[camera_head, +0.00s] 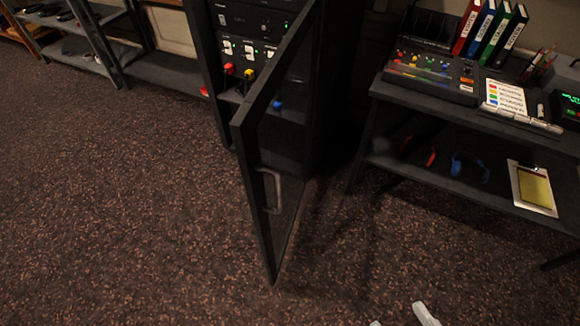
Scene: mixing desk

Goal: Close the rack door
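The rack door (262,150) is a dark-framed panel with a see-through middle, standing wide open and swung out toward me from the rack. Its grey handle (268,190) is on the lower part of the door. The rack (212,50) behind it is black and holds equipment with switches, small green lights and coloured plugs. My gripper (402,320) shows only as pale tips at the bottom edge, right of the door's lower corner and well apart from it. Most of it is cut off by the frame, so whether it is open or shut is unclear.
A dark desk (400,95) stands at the right with a mixer (435,70), several binders (490,30) and a lower shelf holding headphones (470,168) and a clipboard (533,187). Shelving (165,70) stands at the upper left. The speckled carpet (130,220) is clear left of the door.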

